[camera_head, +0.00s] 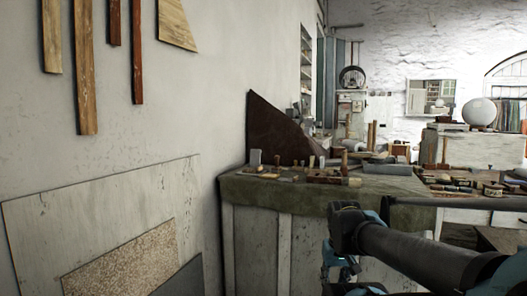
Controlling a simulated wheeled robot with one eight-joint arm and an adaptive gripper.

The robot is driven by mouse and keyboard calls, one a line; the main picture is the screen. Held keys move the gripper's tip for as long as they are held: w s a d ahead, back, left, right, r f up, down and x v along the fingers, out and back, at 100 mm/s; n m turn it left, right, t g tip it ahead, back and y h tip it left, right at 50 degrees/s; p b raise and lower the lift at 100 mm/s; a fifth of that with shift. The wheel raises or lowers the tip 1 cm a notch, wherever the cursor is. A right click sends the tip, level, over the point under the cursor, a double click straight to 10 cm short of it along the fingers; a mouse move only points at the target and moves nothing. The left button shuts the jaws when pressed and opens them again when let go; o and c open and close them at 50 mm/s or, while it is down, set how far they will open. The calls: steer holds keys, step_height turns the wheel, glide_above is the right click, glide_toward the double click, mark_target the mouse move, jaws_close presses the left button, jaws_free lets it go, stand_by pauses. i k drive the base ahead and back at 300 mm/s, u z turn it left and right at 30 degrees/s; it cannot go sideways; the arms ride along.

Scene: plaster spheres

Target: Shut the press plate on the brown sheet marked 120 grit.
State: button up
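I cannot make out a press plate or any sheet marked 120 grit. A dark brown, slanted panel (272,132) stands against the wall at the back of the cloth-covered bench, but no marking on it can be read. My arm reaches in from the lower right, its dark grey and blue links in front of the bench's right part. My gripper itself cannot be made out; the arm's lower part runs to the bottom edge.
The bench (245,188) holds several small tools and blocks. A grey board (100,205) and speckled panel (130,262) lean at the left wall; wooden strips (87,75) hang above. A white sphere (479,112) sits on a far cabinet. A cluttered table (455,176) stands right.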

mark_target(255, 154)
steer(key=i, duration=0.9)
steer(key=u, duration=0.05)
